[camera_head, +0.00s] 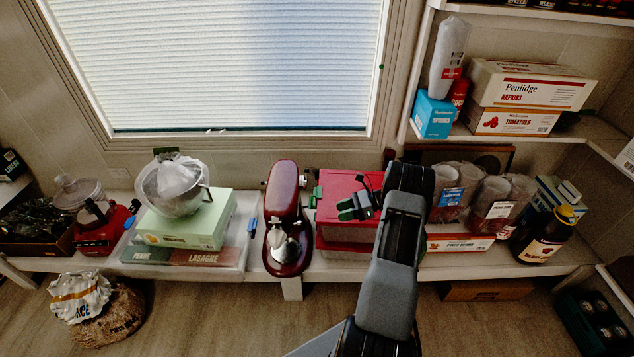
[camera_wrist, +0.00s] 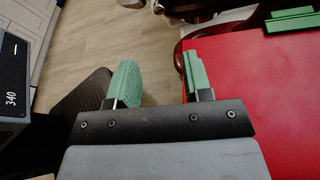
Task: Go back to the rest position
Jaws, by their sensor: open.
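My gripper (camera_head: 355,207) is in front of and above the red box (camera_head: 343,187) on the bench, near the middle of the head view. Its two green fingers stand apart with nothing between them. In the wrist view my gripper (camera_wrist: 158,82) is open and empty, with wooden floor showing between the fingers. The red lid (camera_wrist: 265,85) fills the right side of that view, close to the right finger. I cannot tell whether they touch.
A dark red stand mixer (camera_head: 284,220) is left of the red box. A metal bowl (camera_head: 172,190) sits on a green box further left. Wrapped jars (camera_head: 457,190) and a dark bottle (camera_head: 545,235) stand to the right. The floor (camera_head: 220,315) in front is largely clear.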

